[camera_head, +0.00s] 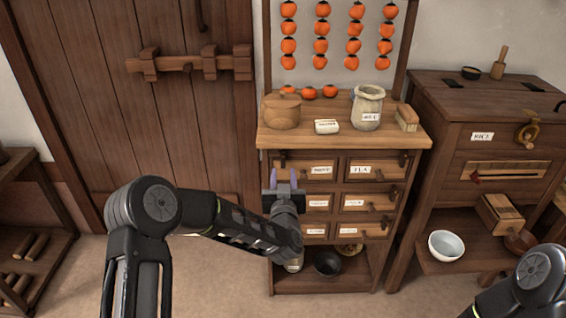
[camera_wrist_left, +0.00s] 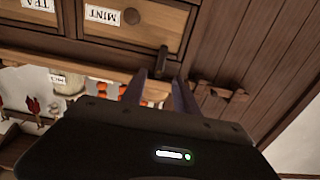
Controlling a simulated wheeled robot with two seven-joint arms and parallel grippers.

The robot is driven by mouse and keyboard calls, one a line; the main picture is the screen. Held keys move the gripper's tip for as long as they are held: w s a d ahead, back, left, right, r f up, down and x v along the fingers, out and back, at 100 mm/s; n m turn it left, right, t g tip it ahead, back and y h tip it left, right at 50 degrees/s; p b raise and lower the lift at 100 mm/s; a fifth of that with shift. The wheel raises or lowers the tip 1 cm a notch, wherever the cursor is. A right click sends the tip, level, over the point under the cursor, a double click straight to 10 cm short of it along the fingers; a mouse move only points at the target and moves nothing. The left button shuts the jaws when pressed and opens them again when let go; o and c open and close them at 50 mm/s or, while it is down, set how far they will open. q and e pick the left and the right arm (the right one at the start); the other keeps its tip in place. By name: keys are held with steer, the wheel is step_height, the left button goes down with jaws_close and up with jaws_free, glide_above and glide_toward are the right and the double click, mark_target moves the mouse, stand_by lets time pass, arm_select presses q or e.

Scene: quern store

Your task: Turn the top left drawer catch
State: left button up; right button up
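The top left drawer (camera_head: 306,176) of the small cabinet is shut and labelled MINT; it also shows upside down in the left wrist view (camera_wrist_left: 140,30). Its catch (camera_wrist_left: 162,60) is a small dark wooden piece at the drawer's edge, hanging roughly upright in the head view (camera_head: 283,158). My left gripper (camera_head: 283,179) is in front of the drawer's left side, just below the catch. Its two purple fingers are apart with nothing between them. In the left wrist view the catch lies just beyond the gap between the fingertips (camera_wrist_left: 162,88). My right gripper is out of view.
The cabinet top (camera_head: 400,135) overhangs the drawers and carries a lidded wooden pot (camera_head: 282,112) and a jar (camera_head: 367,108). A black bowl (camera_head: 327,263) sits on the shelf below. A wooden chest (camera_head: 470,140) stands close on the right; floor in front is clear.

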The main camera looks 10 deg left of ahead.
mark_target(283, 159)
arm_select(q)
steer(key=x, duration=0.7)
steer(key=shift+c, duration=0.3)
jaws_close()
